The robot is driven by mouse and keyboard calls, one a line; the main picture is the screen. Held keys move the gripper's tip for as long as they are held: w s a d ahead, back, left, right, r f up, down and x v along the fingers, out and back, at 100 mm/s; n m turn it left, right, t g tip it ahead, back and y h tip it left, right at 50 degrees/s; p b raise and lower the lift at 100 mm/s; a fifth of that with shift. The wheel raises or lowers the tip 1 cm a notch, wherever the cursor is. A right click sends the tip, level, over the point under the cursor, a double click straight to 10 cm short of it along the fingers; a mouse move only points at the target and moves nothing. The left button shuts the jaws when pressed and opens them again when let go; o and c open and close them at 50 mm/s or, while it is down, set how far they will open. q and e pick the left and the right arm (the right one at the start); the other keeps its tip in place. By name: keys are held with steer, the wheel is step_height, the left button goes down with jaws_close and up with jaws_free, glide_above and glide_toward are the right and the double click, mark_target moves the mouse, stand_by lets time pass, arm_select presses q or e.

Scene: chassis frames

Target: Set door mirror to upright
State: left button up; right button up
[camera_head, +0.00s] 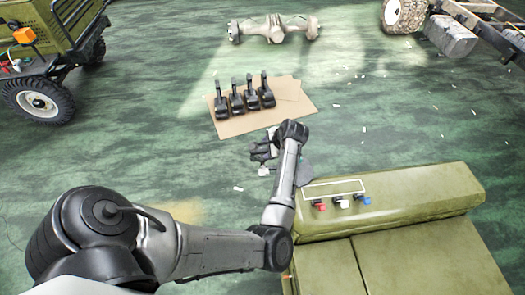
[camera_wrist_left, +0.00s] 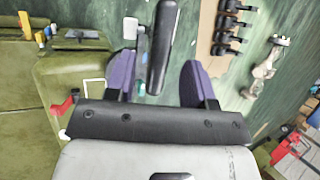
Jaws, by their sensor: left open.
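The door mirror (camera_wrist_left: 165,45) is a long black housing on a pale bracket (camera_wrist_left: 130,30), beside the end of the olive body (camera_wrist_left: 90,65). In the head view, a grey shape at the olive body's left end looks like the mirror (camera_head: 306,173), partly behind my left forearm. My left gripper (camera_wrist_left: 160,80) is open, with purple fingers. The mirror's lower end shows between the fingers; I cannot tell whether they touch it. In the head view my left gripper (camera_head: 263,153) is small and partly hidden by its wrist. My right gripper is not in view.
Red (camera_head: 319,206), white (camera_head: 342,202) and blue (camera_head: 365,200) parts sit on the olive body near a white outline. Several black parts (camera_head: 245,97) stand on cardboard (camera_head: 235,127) behind. An axle (camera_head: 272,29) and wheeled chassis lie farther back. Open green floor lies between.

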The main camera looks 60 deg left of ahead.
mark_target(265, 150)
arm_select(q)
steer(key=shift+x, duration=2.65)
jaws_close()
